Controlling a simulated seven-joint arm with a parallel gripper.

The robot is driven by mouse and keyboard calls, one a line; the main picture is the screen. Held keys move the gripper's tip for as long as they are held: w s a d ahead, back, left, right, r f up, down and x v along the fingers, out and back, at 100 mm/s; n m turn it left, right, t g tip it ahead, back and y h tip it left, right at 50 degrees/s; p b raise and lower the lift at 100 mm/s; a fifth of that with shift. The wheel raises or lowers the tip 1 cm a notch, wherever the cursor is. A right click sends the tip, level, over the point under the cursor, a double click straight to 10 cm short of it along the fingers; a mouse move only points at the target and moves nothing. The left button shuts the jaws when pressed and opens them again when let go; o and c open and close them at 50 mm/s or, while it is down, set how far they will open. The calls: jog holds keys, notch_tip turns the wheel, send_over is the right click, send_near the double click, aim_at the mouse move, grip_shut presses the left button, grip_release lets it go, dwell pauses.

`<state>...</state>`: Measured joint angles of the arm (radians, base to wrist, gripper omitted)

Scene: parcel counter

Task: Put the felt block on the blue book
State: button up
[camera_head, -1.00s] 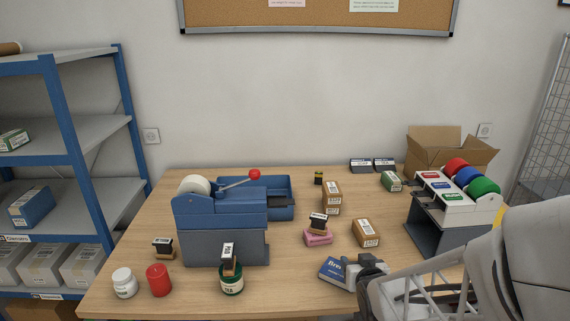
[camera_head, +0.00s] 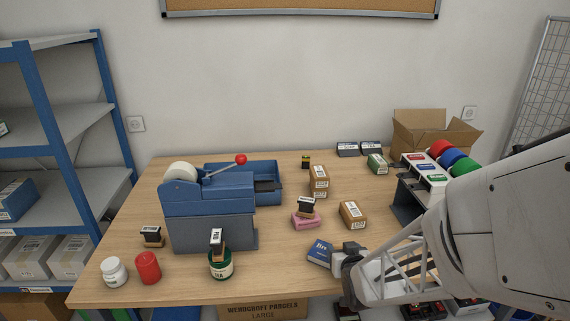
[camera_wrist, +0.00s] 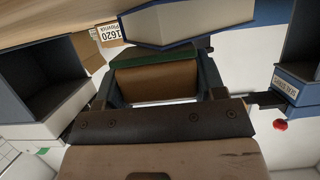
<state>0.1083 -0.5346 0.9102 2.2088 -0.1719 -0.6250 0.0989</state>
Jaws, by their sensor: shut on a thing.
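The blue book (camera_head: 319,252) lies near the front edge of the table, with white lettering on its cover. My gripper (camera_head: 345,258) is just right of it, low over the table edge. In the wrist view, my gripper (camera_wrist: 158,88) is shut on a brown block with a green layer, which I take to be the felt block (camera_wrist: 155,80). The blue book shows close beyond it in the wrist view (camera_wrist: 185,24). In the head view the block is hidden by my gripper, and I cannot tell its height above the book.
A stamp on a pink block (camera_head: 306,220) and a brown carton (camera_head: 352,215) stand behind the book. A green jar (camera_head: 221,265) with a stamp on top is to the left. The tape rack (camera_head: 410,205) stands at right. Bare table lies between jar and book.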

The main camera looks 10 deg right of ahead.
jog(key=shift+f, duration=0.15)
jog(key=o, duration=0.9)
jog(key=shift+r, duration=0.2)
jog(key=shift+v, duration=6)
jog(key=shift+f, duration=0.1)
